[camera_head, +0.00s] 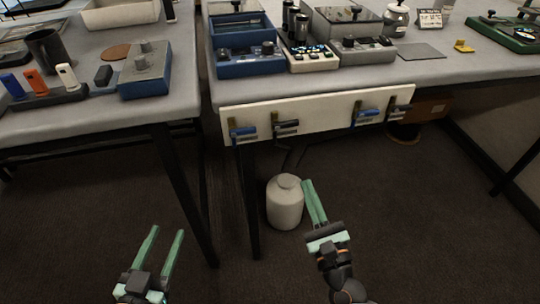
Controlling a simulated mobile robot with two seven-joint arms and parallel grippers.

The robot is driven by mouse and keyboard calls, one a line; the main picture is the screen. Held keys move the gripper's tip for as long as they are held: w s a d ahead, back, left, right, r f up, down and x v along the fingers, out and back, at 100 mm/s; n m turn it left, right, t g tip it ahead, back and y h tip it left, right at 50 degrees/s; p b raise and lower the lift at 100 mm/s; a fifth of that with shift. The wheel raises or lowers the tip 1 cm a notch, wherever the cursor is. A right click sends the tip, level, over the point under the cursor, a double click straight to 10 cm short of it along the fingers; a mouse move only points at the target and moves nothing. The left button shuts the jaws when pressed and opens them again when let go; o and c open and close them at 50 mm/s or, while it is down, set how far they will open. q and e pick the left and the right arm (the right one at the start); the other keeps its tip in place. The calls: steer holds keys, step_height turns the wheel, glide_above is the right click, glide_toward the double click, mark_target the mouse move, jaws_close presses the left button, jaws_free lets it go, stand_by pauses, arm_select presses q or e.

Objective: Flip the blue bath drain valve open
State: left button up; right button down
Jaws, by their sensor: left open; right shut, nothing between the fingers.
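A white panel (325,112) on the front edge of the right-hand table carries several lever valves. A blue-handled valve (242,133) is at its left end, with a black-handled valve (287,126) beside it. Another blue-handled valve (366,114) is right of centre, with a dark-handled valve (399,109) beside it. The handles look roughly level. I cannot read any label saying which blue one is the bath drain. My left gripper (168,231) is open and empty, low at the left. My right gripper (309,184) is shut and empty, below the panel, apart from the valves.
A white jug (285,203) stands on the floor under the table, close beside my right fingers in the picture. Bath units (247,62) and other equipment stand on the table above. Table legs (246,200) stand left of the jug. Dark floor lies between my grippers.

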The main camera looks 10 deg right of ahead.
mark_target(286, 124)
arm_select(q)
steer(key=shift+a+r+t+b, duration=0.15)
steer(key=shift+a+t+b, duration=0.15)
steer(key=shift+a, duration=0.2)
arm_select(e)
steer(key=m, duration=0.2)
steer(key=m+h, duration=0.1)
steer(key=shift+w+a+f+t, duration=0.2)
steer(key=shift+w+f+t, duration=0.05)
steer(key=shift+w+t, duration=0.05)
arm_select(q)
steer(key=s+f+n+g+p, duration=0.1)
steer(key=s+f+g, duration=0.2)
steer(key=f, duration=0.4)
steer(key=s+f+g+y+p, duration=0.1)
steer(key=s+f+g, duration=0.3)
steer(key=f, duration=0.4)
steer(key=shift+s+d+n+g+p, duration=0.2)
steer(key=shift+s+n+g+p, duration=0.1)
steer(key=shift+s+n+p, duration=0.25)
arm_select(e)
steer(key=w+r, duration=0.6)
steer(key=w, duration=0.3)
steer(key=shift+w+a+r, duration=0.2)
steer(key=shift+w+a, duration=0.15)
steer(key=shift+a, duration=0.05)
